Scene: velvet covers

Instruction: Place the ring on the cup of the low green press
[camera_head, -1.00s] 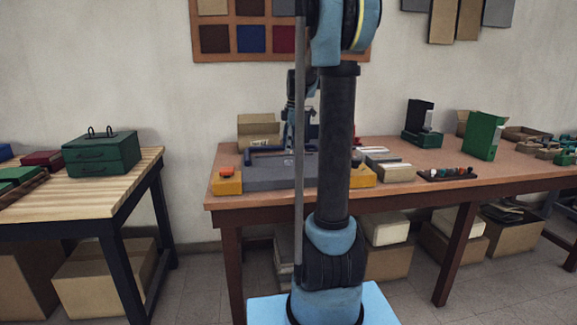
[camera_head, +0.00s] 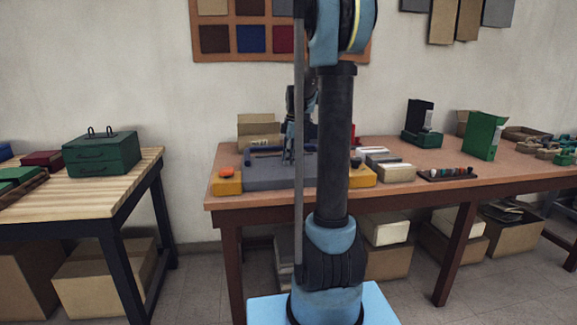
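My gripper (camera_head: 289,157) points down over the grey block on the middle table, partly hidden behind my own arm and a thin pole. Its fingers are too small to tell whether they are open or shut. No ring can be made out for certain. A dark tray (camera_head: 428,178) to the right holds several small coloured pieces, too small to identify. A low green-based thing with a dark upright back (camera_head: 420,138) stands farther back; I cannot tell whether it is the green press. No cup can be made out.
The long grey block (camera_head: 262,178) has yellow ends, the left one topped by an orange button (camera_head: 226,173), and a blue bar (camera_head: 262,149). White-topped boxes (camera_head: 397,172) stand right of it. A green box (camera_head: 485,136) and green pieces (camera_head: 553,152) are farther right.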

